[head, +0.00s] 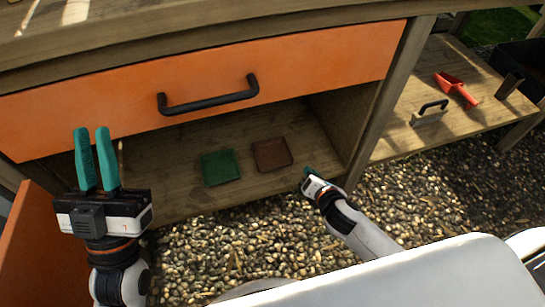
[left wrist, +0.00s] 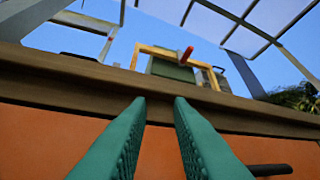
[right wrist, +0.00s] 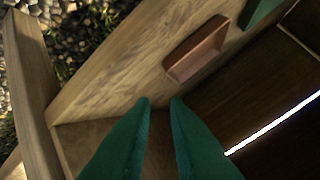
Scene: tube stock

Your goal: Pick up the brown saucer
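The brown saucer (head: 271,154) is a small square dish on the lower wooden shelf, under the orange drawer. It also shows in the right wrist view (right wrist: 196,50), ahead of the fingertips and to the upper right. My right gripper (head: 308,171) is just right of and nearer than the saucer, apart from it. In the right wrist view its green fingers (right wrist: 160,102) are a little apart with nothing between them. My left gripper (head: 92,132) points up in front of the orange drawer, its fingers (left wrist: 158,100) slightly apart and empty.
A green square dish (head: 220,167) sits left of the saucer. The orange drawer (head: 210,85) with a black handle (head: 208,103) overhangs the shelf (head: 170,170). A wooden side panel (head: 350,120) bounds it on the right. A red scoop (head: 456,88) and a black-handled tool (head: 430,113) lie further right.

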